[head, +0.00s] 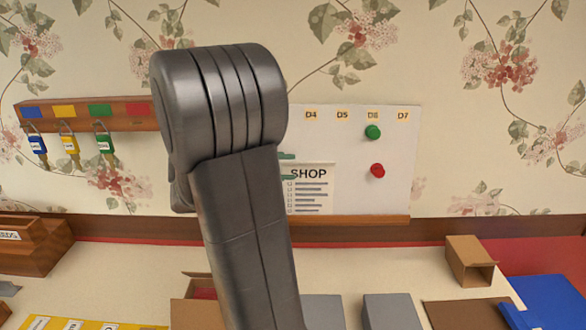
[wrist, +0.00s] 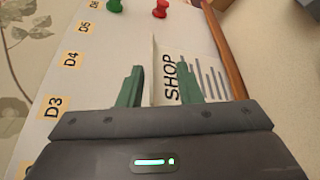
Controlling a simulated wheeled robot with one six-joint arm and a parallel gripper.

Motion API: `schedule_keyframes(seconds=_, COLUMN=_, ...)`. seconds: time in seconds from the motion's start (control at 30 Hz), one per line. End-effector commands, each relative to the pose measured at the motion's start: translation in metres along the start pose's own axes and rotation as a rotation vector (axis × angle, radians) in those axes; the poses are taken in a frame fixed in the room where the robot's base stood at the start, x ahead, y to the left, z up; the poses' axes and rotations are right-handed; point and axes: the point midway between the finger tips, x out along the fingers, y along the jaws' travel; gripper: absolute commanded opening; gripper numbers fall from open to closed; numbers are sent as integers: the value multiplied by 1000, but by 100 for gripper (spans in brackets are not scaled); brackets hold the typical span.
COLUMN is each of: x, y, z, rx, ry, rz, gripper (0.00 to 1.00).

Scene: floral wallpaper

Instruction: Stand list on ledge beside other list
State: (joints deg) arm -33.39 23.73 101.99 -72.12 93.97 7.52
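A white list headed SHOP (head: 310,195) stands nearly upright at the board's lower edge, its foot by the brown ledge (head: 365,220). It also shows in the wrist view (wrist: 205,75), with the ledge (wrist: 228,65) just beyond its foot. My gripper's green fingers (wrist: 158,88) are apart, with the list's top edge between them. One finger overlaps the list's face, and I see no finger pressed on it. In the head view the green fingertips (head: 287,166) show at the list's upper left. I see no second list; my arm hides the board's left part.
The white board (head: 345,150) carries labels D4 to D7, a green pin (head: 373,132) and a red pin (head: 377,170). A key rack (head: 85,112) hangs at left. On the table are an open cardboard box (head: 470,262), grey blocks (head: 388,310) and a blue item (head: 550,300).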

Motion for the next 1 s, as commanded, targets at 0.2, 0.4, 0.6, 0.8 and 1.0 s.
schedule_keyframes(seconds=0.2, x=-47, y=-1, z=-2, rx=1, ry=5, rz=2, gripper=32)
schedule_keyframes(seconds=0.4, x=-84, y=-1, z=-1, rx=1, ry=4, rz=2, gripper=32)
schedule_keyframes(seconds=0.6, x=-105, y=0, z=0, rx=-1, ry=0, rz=0, gripper=32)
schedule_keyframes(seconds=0.8, x=-109, y=0, z=0, rx=-1, ry=0, rz=0, gripper=32)
schedule_keyframes(seconds=1.0, x=-109, y=0, z=0, rx=-1, ry=0, rz=0, gripper=32)
